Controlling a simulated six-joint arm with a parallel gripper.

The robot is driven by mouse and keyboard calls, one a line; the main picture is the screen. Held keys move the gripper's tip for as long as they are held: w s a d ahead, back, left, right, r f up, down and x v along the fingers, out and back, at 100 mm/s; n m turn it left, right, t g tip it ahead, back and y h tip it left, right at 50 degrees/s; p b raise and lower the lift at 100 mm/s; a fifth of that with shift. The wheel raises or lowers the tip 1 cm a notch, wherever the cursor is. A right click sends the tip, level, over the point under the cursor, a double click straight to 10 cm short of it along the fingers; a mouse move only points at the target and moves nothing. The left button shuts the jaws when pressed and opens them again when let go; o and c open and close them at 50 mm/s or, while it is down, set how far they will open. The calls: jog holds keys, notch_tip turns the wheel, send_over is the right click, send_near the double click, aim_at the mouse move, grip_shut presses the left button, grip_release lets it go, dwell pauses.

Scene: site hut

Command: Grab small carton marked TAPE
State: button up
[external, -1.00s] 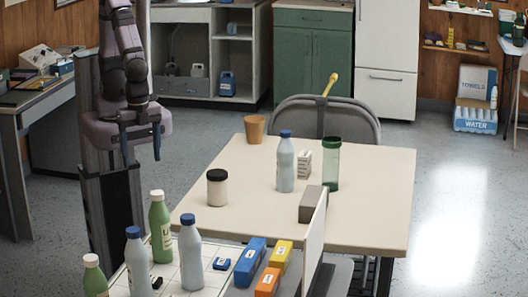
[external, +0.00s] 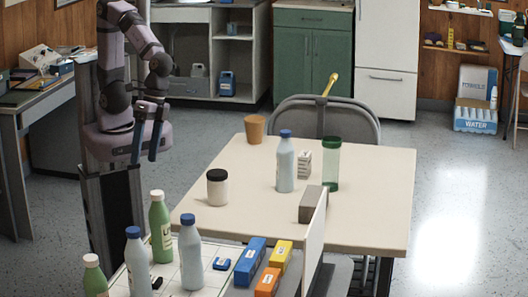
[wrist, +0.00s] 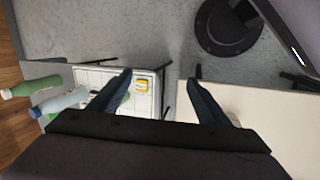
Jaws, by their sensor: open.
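No marking reading TAPE can be made out. A small white carton with dark print (external: 304,164) stands on the cream table, partly behind a blue-capped bottle (external: 286,163). A blue carton (external: 250,261), a yellow carton (external: 280,256) and an orange carton (external: 267,281) lie at the front beside a white gridded surface; their print is too small to read. My gripper (external: 146,152) is open and empty, pointing down in the air left of the cream table.
The cream table (external: 370,222) also holds an orange cup (external: 255,129), a black-lidded jar (external: 217,188), a green container (external: 331,164) and a grey-brown block (external: 312,204). Several bottles stand on the white gridded surface (external: 215,283). A white upright panel (external: 315,247) rises beside the cartons.

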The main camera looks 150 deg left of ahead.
jog(key=w+a+f+n+t+h+b, duration=0.1)
jog(key=w+a+f+n+t+b, duration=0.1)
jog(key=w+a+n+t+b, duration=0.75)
notch_tip(320, 180, up, 4)
jog(key=n+t+y+b, duration=0.2)
jog(key=n+y+b, duration=0.6)
jog(key=n+y, duration=1.45)
send_over(310, 159)
jog(key=s+d, duration=0.3)
jog(key=s, duration=0.2)
jog(key=n+h, duration=0.6)
jog(key=shift+m+t, duration=0.25)
jog(key=shift+m, duration=0.15)
jog(key=f, duration=1.1)
jog(key=w+f, duration=0.1)
jog(key=f, duration=0.5)
jog(key=shift+d+f, duration=0.15)
jog(key=shift+f, duration=0.15)
jog(key=shift+p+x, duration=0.7)
jog(key=shift+x, duration=2.95)
jog(key=shift+d+r, duration=0.1)
jog(key=shift+r, duration=0.1)
jog(key=c, duration=1.1)
